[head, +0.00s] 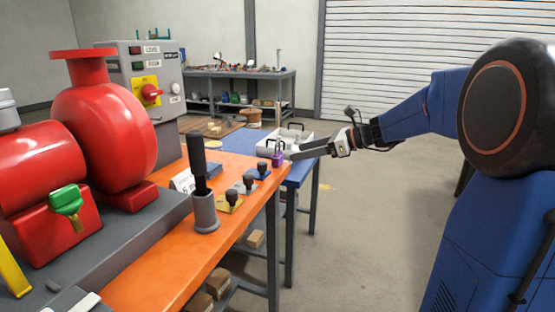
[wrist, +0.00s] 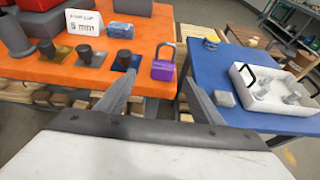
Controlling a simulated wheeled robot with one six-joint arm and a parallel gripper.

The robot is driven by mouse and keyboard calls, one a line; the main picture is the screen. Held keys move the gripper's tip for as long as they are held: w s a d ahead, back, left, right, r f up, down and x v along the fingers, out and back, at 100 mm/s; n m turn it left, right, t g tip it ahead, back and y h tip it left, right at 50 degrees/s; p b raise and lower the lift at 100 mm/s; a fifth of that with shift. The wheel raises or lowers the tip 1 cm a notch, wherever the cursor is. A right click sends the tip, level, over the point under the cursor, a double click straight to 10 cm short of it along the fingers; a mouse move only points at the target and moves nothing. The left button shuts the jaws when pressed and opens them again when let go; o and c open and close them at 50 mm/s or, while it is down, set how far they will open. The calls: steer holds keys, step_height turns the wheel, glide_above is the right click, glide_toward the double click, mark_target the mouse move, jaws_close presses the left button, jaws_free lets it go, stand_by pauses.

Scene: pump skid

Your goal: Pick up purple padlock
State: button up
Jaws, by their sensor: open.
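The purple padlock (wrist: 162,71) stands on the orange bench (wrist: 140,40) near its right edge, with its grey shackle up, in the wrist view. In the head view the padlock (head: 278,158) is at the far end of the orange bench, close to the end of my gripper. My gripper (wrist: 155,92) is open and empty, its two grey fingers pointing toward the padlock. In the wrist view the padlock appears between and beyond the fingertips. In the head view my gripper (head: 296,154) comes in from the right. I cannot tell whether it touches the padlock.
Several dark-knobbed stamps, one on a blue plate (wrist: 124,61), stand left of the padlock. A white sign (wrist: 84,22) and blue block are behind them. A blue table (wrist: 225,65) to the right holds a white tray (wrist: 262,101). A red pump (head: 105,125) fills the left.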

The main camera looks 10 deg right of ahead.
mark_target(281, 156)
steer(key=x, duration=0.4)
steer(key=shift+w+a+f, duration=0.15)
steer(key=shift+a, duration=0.15)
steer(key=shift+w+d+x, duration=0.15)
steer(key=shift+x, duration=1.2)
steer(key=shift+w+d+x, duration=0.1)
steer(key=shift+w+x, duration=0.05)
steer(key=shift+x, duration=1.25)
steer(key=c, duration=1.2)
